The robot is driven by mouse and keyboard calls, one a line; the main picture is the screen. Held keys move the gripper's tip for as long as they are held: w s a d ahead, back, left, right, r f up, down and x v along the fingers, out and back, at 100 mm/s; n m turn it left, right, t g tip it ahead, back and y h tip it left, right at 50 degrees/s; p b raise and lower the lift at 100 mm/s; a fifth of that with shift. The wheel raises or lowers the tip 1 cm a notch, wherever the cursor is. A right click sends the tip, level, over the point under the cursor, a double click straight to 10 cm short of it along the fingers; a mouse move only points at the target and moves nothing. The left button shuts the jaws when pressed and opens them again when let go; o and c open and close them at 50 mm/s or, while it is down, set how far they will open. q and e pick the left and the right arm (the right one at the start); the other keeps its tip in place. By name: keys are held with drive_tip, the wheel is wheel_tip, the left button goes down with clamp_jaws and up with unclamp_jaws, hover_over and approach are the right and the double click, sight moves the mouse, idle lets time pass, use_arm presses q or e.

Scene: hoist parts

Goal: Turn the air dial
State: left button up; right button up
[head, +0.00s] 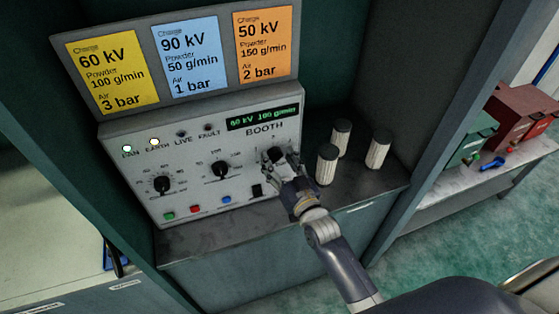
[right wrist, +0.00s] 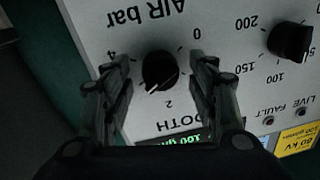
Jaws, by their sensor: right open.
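The air dial (right wrist: 160,72) is a round black knob on the grey booth panel, labelled "AIR bar". Its pale pointer line slants toward the gap between the 2 and 4 marks. My right gripper (right wrist: 159,68) is open, with one finger on each side of the dial; gaps show between the knob and the fingers. In the head view, the right gripper (head: 276,158) is at the right of the panel and partly hides the dial. My left gripper is not in view.
The panel also has a powder dial (head: 221,169) and a left dial (head: 162,184), and a display (head: 262,117) reading 60 kV 100 g/min. Charge cards stand above, including a yellow card (head: 112,73) reading 3 bar. Several pale cylinders (head: 327,165) stand right of the gripper.

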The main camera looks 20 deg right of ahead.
drive_tip(key=shift+s, duration=0.15)
drive_tip(key=s+d, duration=0.1)
drive_tip(key=s, duration=1)
drive_tip(key=shift+s+d, duration=0.15)
drive_tip(key=shift+s, duration=0.2)
drive_tip(key=s+f+n+g+b, duration=0.1)
drive_tip(key=s+f+g+b, duration=0.3)
drive_tip(key=f, duration=1.4)
drive_tip(key=s+f+g+b, duration=0.1)
drive_tip(key=s+f+g, duration=0.4)
drive_tip(key=f, duration=1.2)
drive_tip(key=s+d+f+n+g+h+b, duration=0.1)
drive_tip(key=s+f+g, duration=0.3)
drive_tip(key=s+f, duration=0.8)
drive_tip(key=s+d+f+n+g+b, duration=0.1)
drive_tip(key=s+d+f+g+b, duration=0.2)
drive_tip(key=s+f, duration=0.9)
drive_tip(key=s+g, duration=0.1)
drive_tip(key=s, duration=0.4)
drive_tip(key=shift+s+d+h, duration=0.25)
drive_tip(key=shift+d+h, duration=0.1)
drive_tip(key=shift+h, duration=0.05)
